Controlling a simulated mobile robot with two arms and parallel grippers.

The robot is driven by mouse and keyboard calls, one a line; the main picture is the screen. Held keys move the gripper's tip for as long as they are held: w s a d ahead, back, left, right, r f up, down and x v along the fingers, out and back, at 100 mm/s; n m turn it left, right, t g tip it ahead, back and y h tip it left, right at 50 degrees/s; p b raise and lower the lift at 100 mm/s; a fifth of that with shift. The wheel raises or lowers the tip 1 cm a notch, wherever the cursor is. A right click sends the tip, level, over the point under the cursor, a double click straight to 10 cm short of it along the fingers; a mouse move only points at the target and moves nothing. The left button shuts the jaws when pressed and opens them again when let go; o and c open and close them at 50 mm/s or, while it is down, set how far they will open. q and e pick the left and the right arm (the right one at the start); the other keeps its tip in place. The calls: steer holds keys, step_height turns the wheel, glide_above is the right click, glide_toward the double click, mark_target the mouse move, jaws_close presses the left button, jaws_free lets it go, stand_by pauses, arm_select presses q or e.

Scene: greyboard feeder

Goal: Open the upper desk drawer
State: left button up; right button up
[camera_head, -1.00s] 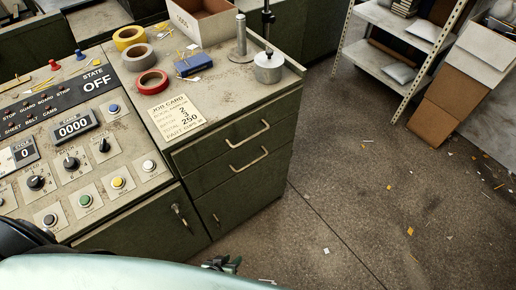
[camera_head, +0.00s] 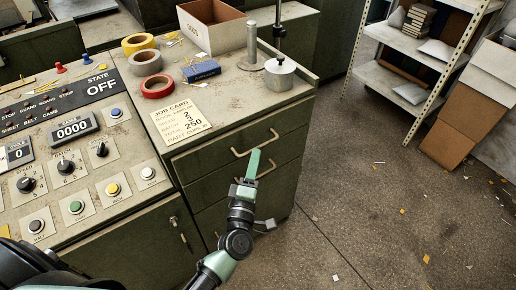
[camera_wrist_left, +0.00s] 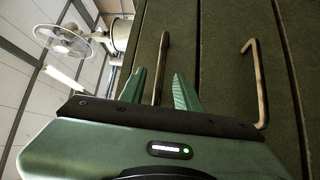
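The upper desk drawer (camera_head: 218,158) is shut in the dark green desk. Its bent metal handle (camera_head: 240,153) runs along its front. My left gripper (camera_head: 252,165) is in front of the drawers at this handle. In the left wrist view the two green fingers (camera_wrist_left: 160,90) are open, and the upper handle (camera_wrist_left: 162,65) appears in the gap between them. I cannot tell how deep it sits there. The lower drawer's handle (camera_wrist_left: 260,85) lies outside the fingers, to the right. In the head view the gripper partly hides the lower drawer. My right gripper is not in view.
The desk top holds a job card (camera_head: 181,119), tape rolls (camera_head: 157,86), a blue box (camera_head: 201,71) and a metal pot (camera_head: 279,75). A control panel (camera_head: 75,165) adjoins at left. A shelf (camera_head: 420,65) stands back right. The floor right of the desk is mostly open.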

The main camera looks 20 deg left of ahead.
mark_target(258, 147)
arm_select(q)
steer(key=w, duration=0.5)
steer(key=shift+w+a+r, duration=0.1)
steer(key=shift+a+r, duration=0.2)
jaws_close()
stand_by(1.1)
